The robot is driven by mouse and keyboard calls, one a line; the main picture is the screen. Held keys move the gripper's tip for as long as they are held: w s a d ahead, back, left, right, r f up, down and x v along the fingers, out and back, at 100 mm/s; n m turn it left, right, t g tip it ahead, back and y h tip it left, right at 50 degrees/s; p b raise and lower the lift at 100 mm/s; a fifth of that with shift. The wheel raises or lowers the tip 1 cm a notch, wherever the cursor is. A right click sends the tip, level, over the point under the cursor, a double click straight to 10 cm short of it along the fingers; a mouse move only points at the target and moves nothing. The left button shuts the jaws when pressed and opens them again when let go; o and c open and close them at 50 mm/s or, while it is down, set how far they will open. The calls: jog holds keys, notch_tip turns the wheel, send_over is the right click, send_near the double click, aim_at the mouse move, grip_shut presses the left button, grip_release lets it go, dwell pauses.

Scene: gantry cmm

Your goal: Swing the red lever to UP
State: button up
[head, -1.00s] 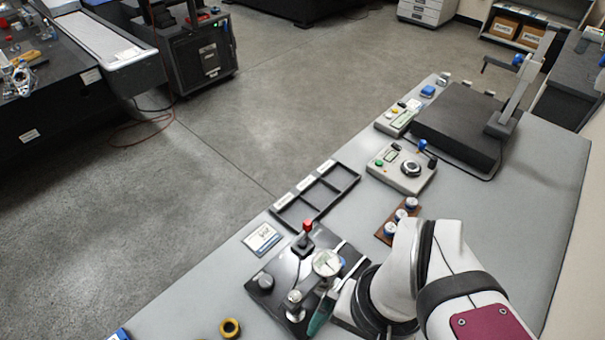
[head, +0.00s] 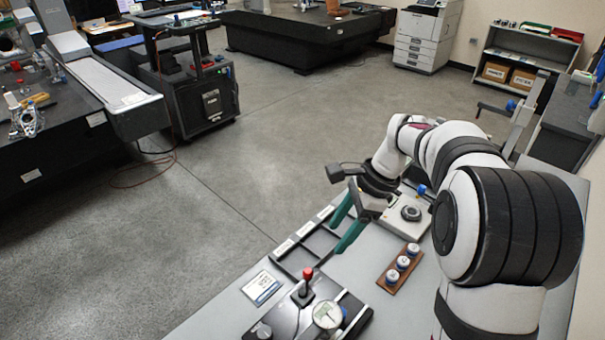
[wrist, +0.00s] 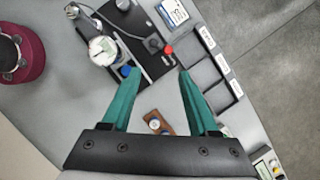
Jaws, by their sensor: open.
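The red lever (head: 308,274) has a red knob on a short stem. It stands on a black fixture plate (head: 283,318) at the front of the bench. In the wrist view its knob (wrist: 168,49) shows just beyond the fingertips. No UP mark is readable, so I cannot tell its setting. My gripper (head: 336,238) is open, with two teal fingers and nothing between them. In the head view it is above the bench, up and to the right of the lever, apart from it. In the wrist view my gripper (wrist: 158,72) points towards the fixture.
A dial gauge (head: 328,315) stands on the plate close to the lever. A label card (head: 262,288) lies to its left. A black divided tray (head: 293,265) and a wooden block (head: 388,284) with several white-and-blue pieces lie nearby. A control box (head: 402,222) stands farther back.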

aim_at(309, 270)
jog(key=shift+m, duration=0.5)
jog(key=x, duration=0.5)
jog(key=w+x, duration=0.1)
jog(key=x, duration=0.5)
jog(key=w+d+x, duration=0.1)
jog(key=x, duration=0.4)
jog(key=shift+a+f, duration=0.2)
jog(key=shift+f, duration=0.35)
jog(key=shift+c, duration=0.2)
grip_shut()
